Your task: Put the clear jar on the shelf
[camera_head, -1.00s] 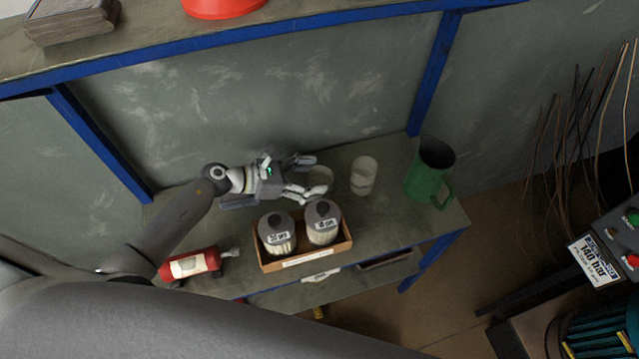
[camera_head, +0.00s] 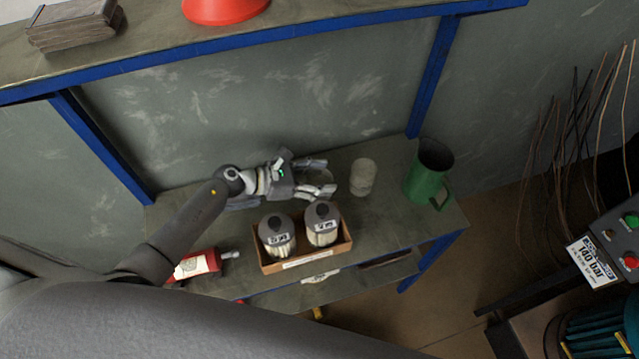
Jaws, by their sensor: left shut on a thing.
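My left gripper (camera_head: 321,177) reaches in from the left, low over the bench behind the cardboard box. The upper shelf (camera_head: 300,22) with a blue front edge runs across the top of the view. My right gripper is not in view.
The cardboard box (camera_head: 300,261) holds two labelled containers with dark tops. A green jug (camera_head: 428,174) stands at the right of the bench (camera_head: 388,215). A red bottle (camera_head: 197,265) lies at left. A red cone (camera_head: 225,8) and grey block (camera_head: 73,27) occupy the upper shelf.

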